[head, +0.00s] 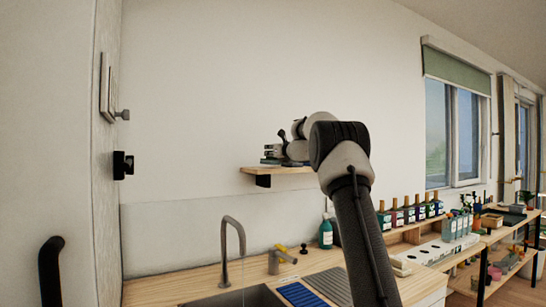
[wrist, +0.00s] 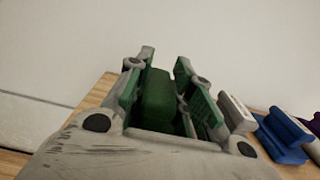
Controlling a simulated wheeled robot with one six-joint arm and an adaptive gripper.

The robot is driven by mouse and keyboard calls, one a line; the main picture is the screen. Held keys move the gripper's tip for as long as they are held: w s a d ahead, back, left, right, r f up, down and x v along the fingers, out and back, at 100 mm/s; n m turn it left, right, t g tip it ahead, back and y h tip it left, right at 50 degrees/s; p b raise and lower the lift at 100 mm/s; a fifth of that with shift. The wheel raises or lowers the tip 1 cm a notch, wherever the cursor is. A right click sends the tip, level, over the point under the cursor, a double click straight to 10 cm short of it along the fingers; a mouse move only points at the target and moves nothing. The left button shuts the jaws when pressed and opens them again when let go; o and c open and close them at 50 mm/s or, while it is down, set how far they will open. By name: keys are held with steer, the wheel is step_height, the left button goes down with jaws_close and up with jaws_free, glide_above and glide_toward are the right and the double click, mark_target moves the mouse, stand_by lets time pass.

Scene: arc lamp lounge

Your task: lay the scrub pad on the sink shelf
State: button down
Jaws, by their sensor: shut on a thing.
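The scrub pad is a dark green block (wrist: 157,95) between the fingers of my gripper (wrist: 164,62) in the wrist view. My gripper is shut on it; the fingers hide its sides. In the head view my gripper (head: 272,153) is at the wooden sink shelf (head: 258,170) on the back wall, just above its top. The shelf's wood also shows in the wrist view (wrist: 97,95), under and beside the gripper. I cannot tell whether the pad touches the shelf. My arm hides the shelf's right end in the head view.
In the wrist view a grey-white item (wrist: 237,112) and a blue item (wrist: 282,137) stand close to the right of my gripper, with a purple one at the edge. Below the shelf are a tap (head: 228,240), a sink and a green bottle (head: 326,233).

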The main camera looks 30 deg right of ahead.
steer(key=shift+f, duration=0.8)
steer(key=c, duration=1.3)
jaws_free()
steer(key=shift+f, duration=0.1)
steer(key=shift+o, duration=0.2)
